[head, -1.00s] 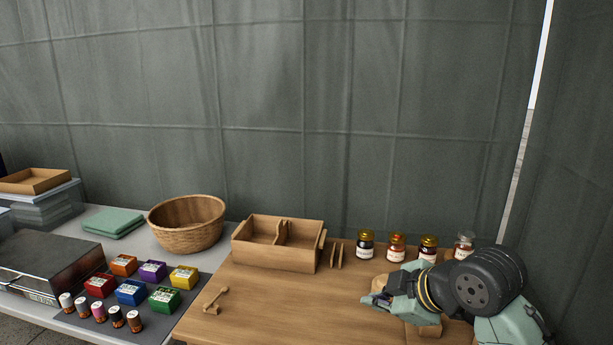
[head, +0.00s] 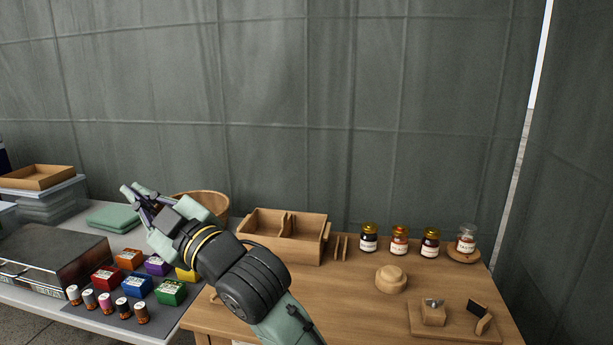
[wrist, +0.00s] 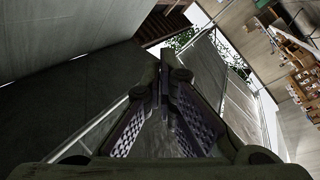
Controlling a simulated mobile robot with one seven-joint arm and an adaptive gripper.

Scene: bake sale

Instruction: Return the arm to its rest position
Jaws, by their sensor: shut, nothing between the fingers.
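My gripper (head: 143,200) is at the left of the head view, raised in front of the wicker basket (head: 213,201) and above the coloured boxes. Its fingers point up and to the left, away from the wooden table. In the wrist view the two ridged fingers (wrist: 160,100) meet at their tips with nothing between them. My arm covers much of the basket, part of the yellow box and the near left part of the wooden table.
A divided wooden box (head: 278,252), jars (head: 399,241), a round wooden piece (head: 390,279) and a small wooden stand (head: 455,322) are on the table. A metal case (head: 60,258) stands at left.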

